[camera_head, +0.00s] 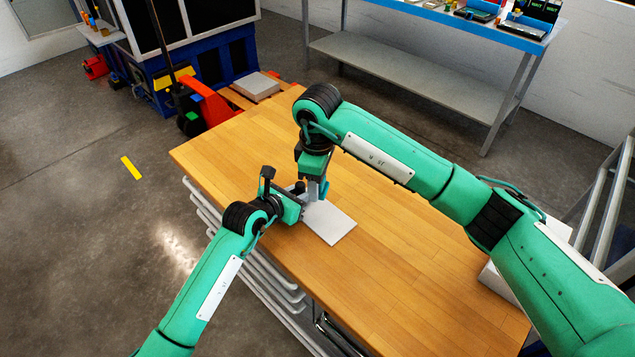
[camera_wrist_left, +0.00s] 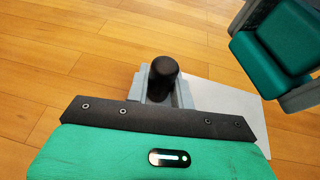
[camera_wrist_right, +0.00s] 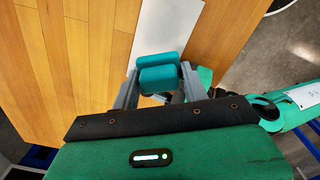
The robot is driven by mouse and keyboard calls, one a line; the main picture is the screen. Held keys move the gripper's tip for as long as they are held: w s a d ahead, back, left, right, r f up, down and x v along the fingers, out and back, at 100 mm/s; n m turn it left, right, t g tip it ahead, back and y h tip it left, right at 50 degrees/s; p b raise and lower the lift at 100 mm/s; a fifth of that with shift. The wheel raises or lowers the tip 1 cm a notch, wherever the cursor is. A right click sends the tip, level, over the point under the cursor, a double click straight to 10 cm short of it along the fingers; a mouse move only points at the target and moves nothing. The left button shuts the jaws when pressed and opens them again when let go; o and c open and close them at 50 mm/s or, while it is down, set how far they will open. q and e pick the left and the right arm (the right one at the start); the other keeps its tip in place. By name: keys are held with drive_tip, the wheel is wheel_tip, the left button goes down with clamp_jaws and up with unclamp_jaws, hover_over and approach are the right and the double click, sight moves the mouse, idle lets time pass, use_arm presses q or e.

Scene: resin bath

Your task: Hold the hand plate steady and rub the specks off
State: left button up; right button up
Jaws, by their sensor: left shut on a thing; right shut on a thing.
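The hand plate (camera_head: 332,224) is a pale flat slab on the wooden table, with a black knob-like handle (camera_wrist_left: 163,75) at one end. My left gripper (camera_head: 301,197) is shut on that handle. The plate also shows in the left wrist view (camera_wrist_left: 228,108) and the right wrist view (camera_wrist_right: 165,28). My right gripper (camera_head: 316,184) points down at the plate's far left end and is shut on a teal block (camera_wrist_right: 158,72), close beside my left gripper. I cannot tell whether the block touches the plate. No specks can be made out; part of the plate is hidden by the grippers.
The wooden table (camera_head: 400,275) is clear around the plate. A white object (camera_head: 498,283) stands at its right edge, partly behind my right arm. Pale rails or trays (camera_head: 262,268) hang below the table's near left edge. A blue-topped bench (camera_head: 440,14) stands behind.

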use_arm(q)
drive_tip(key=o, duration=0.9)
drive_tip(key=v, duration=1.1)
drive_tip(key=shift+s+a, duration=0.15)
drive_tip(key=shift+s+a+r, duration=0.15)
drive_tip(key=shift+s, duration=0.1)
